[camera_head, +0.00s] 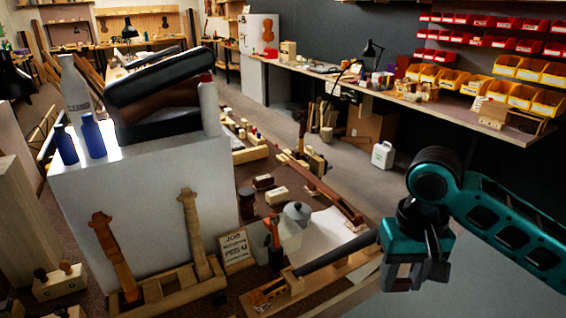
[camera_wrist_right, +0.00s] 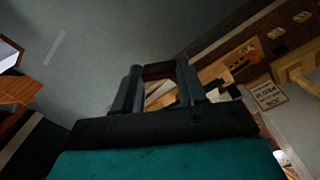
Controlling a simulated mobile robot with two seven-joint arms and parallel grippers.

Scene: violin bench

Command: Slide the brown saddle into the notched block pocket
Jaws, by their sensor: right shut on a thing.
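My right gripper (camera_head: 402,282) hangs pointing down at the right of the head view, out past the bench's right edge. In the right wrist view my right gripper (camera_wrist_right: 160,80) is shut on a small dark red-brown piece, the brown saddle (camera_wrist_right: 159,71), which sits between the fingertips. A wooden work fixture with a long black bar (camera_head: 338,252) lies on the near end of the bench, left of the gripper and apart from it. I cannot clearly make out the notched block's pocket. My left gripper is not in view.
A sign card (camera_head: 235,248), an orange-handled tool (camera_head: 272,236) and a grey pot (camera_head: 298,212) stand on the bench. A white cabinet (camera_head: 130,205) with bottles is at left. Grey floor (camera_head: 480,275) is clear below the right arm.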

